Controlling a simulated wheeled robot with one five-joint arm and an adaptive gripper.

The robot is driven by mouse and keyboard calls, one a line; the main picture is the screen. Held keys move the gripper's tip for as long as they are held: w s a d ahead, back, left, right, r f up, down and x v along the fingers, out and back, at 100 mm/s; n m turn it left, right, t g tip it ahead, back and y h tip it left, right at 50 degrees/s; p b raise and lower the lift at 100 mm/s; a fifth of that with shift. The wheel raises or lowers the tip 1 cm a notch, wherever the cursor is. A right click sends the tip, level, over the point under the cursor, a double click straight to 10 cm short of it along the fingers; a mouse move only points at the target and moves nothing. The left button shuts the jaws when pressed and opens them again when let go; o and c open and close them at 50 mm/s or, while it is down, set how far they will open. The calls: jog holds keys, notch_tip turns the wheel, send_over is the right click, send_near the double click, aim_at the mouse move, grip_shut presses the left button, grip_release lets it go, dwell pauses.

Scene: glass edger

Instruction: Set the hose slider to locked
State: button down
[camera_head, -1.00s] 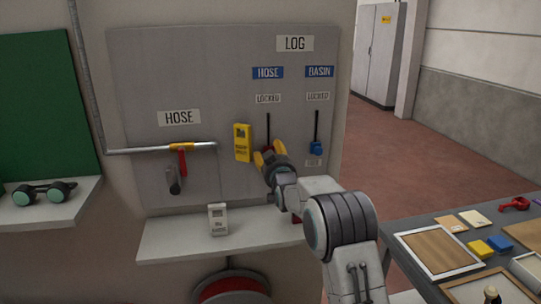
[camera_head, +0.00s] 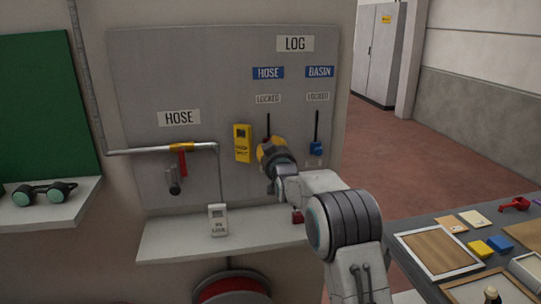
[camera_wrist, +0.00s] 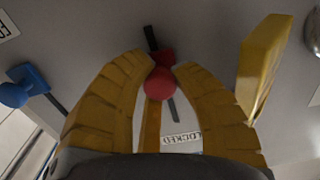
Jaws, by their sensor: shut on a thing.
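The hose slider has a round red knob (camera_wrist: 158,84) on a dark vertical slot, seen in the wrist view. The LOCKED label (camera_wrist: 182,137) lies beyond one end of the slot, apart from the knob; dark track shows on both sides of the knob. In the head view my gripper (camera_head: 266,150) covers the knob, and the bare upper slot (camera_head: 268,124) runs up toward the LOCKED label (camera_head: 268,98) under the blue HOSE sign (camera_head: 268,72).
The blue basin slider (camera_head: 316,148) sits low on its slot, just right of my gripper. A yellow tag box (camera_head: 242,143) is mounted close on the left. A shelf (camera_head: 170,240) with a white device (camera_head: 217,220) juts out below. A cluttered table (camera_head: 400,222) stands at right.

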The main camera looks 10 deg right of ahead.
aim_at(268, 116)
notch_tip(268, 116, up, 9)
jog(key=shift+r+p, duration=0.1)
jog(key=shift+p, duration=0.8)
jog(key=c, duration=1.4)
grip_release()
jog(key=shift+r, duration=0.1)
jog(key=o, duration=0.3)
jog(key=shift+s, duration=0.15)
jog(key=shift+o, duration=0.8)
jog(key=shift+f, duration=0.25)
jog(key=s, duration=1.2)
